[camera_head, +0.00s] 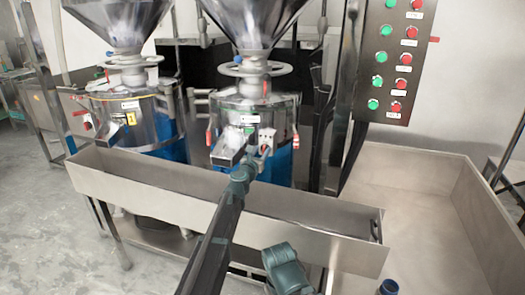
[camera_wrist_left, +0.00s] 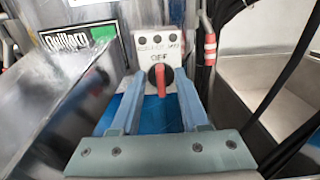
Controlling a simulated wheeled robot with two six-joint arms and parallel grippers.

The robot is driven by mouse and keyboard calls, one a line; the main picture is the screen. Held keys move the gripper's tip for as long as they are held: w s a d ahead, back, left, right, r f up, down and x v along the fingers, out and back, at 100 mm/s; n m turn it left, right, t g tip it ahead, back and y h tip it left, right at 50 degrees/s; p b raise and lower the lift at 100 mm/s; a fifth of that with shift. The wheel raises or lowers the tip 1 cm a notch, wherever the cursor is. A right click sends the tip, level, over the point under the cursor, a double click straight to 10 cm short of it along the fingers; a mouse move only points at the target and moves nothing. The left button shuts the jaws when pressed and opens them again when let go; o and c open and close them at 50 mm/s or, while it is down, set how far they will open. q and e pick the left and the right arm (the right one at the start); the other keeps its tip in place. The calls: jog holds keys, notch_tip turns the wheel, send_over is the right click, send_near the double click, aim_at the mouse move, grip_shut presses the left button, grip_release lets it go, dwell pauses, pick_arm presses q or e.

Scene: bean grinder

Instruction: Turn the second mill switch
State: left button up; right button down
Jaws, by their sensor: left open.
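The mill switch (camera_wrist_left: 161,78) is a red knob with a black base on a pale panel in the left wrist view. Its handle stands upright under the word OFF. In the head view its panel (camera_head: 267,135) sits on the front of the right-hand steel mill (camera_head: 284,112). My left gripper (camera_wrist_left: 158,88) is open in front of the switch, with one finger to each side of the red handle. I cannot tell whether the fingers touch the knob. In the head view my left gripper (camera_head: 259,155) reaches over the trough to the mill.
A steel trough (camera_head: 150,190) runs below both mills. The left-hand mill (camera_head: 125,118) stands beside it. A panel with red and green buttons (camera_head: 392,65) is at upper right. A wide steel bin (camera_head: 430,190) stands right. Black cables (camera_wrist_left: 280,85) hang near my left wrist.

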pick_arm(q)
jog(key=shift+x, duration=0.9)
grip_shut()
